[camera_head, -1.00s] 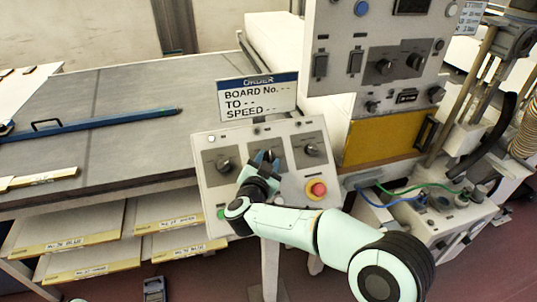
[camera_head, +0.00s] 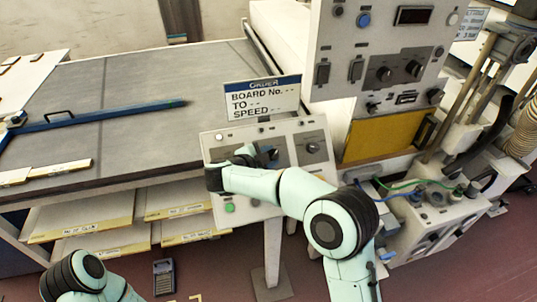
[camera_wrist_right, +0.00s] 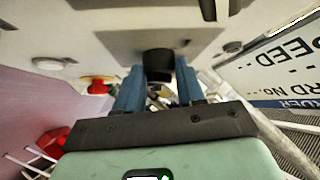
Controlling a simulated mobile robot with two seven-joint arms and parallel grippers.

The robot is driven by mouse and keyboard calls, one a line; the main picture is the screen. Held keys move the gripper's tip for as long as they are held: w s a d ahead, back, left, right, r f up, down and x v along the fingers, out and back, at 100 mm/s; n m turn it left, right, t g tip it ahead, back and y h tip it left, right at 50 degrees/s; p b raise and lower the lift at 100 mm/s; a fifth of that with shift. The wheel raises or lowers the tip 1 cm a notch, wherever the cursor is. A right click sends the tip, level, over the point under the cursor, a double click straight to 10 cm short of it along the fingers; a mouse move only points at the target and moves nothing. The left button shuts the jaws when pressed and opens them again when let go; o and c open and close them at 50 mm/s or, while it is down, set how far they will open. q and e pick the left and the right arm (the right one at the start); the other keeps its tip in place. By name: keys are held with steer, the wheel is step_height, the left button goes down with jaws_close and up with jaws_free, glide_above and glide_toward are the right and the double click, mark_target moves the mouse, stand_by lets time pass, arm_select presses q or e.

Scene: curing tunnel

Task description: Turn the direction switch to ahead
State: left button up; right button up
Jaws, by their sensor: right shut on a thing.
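A sloped grey control panel (camera_head: 297,127) carries rotary switches on dark plates. My right gripper (camera_head: 267,153) is at the middle plate, with its blue fingers against the panel. In the right wrist view the black knob (camera_wrist_right: 158,63) of the middle rotary switch sits between the tips of the two blue fingers (camera_wrist_right: 158,82), which are shut on it. The labels are too small to read, so I cannot tell the knob's setting. The right-hand rotary switch (camera_head: 311,147) is clear of the gripper; my arm covers the left one. My left gripper is out of view.
A sign (camera_head: 262,98) stands behind the panel. A green button (camera_head: 229,208) is at the lower left. A red stop button (camera_wrist_right: 97,87) shows in the right wrist view. A taller control cabinet (camera_head: 335,45) stands behind right. A flat conveyor table (camera_head: 130,85) lies left.

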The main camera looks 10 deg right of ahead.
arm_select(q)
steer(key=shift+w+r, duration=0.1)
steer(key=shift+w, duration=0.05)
arm_select(e)
steer(key=shift+d, duration=0.1)
steer(key=o, duration=1)
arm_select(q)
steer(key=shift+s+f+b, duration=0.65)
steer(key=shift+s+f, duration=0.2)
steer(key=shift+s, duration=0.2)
arm_select(e)
steer(key=shift+v, duration=6.75)
steer(key=shift+w+r, duration=0.1)
steer(key=shift+w, duration=0.05)
